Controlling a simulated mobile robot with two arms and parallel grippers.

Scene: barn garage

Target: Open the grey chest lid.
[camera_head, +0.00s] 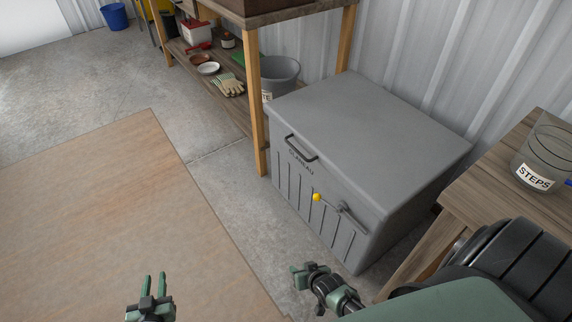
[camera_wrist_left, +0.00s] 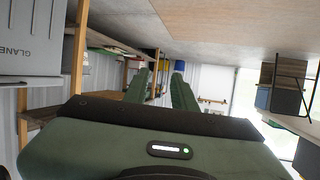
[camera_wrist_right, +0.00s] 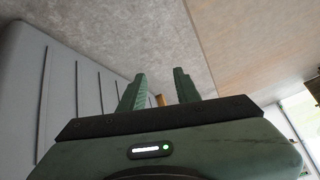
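The grey chest (camera_head: 335,220) stands against the metal wall, its lid (camera_head: 365,115) lying flat and shut. A dark handle (camera_head: 301,150) is on the upper front, and a lever with a yellow knob (camera_head: 317,197) sits lower on the front. My left gripper (camera_head: 154,282) is open and empty, well left of the chest. My right gripper (camera_head: 297,275) is open and empty, low in front of the chest, apart from it.
A wooden shelf (camera_head: 255,100) with gloves (camera_head: 229,86) and a grey bucket (camera_head: 278,75) stands left of the chest. A wooden table (camera_head: 495,190) with a container labelled STEPS (camera_head: 535,165) is at the right. A wooden board (camera_head: 110,200) lies at left; the concrete floor before the chest is clear.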

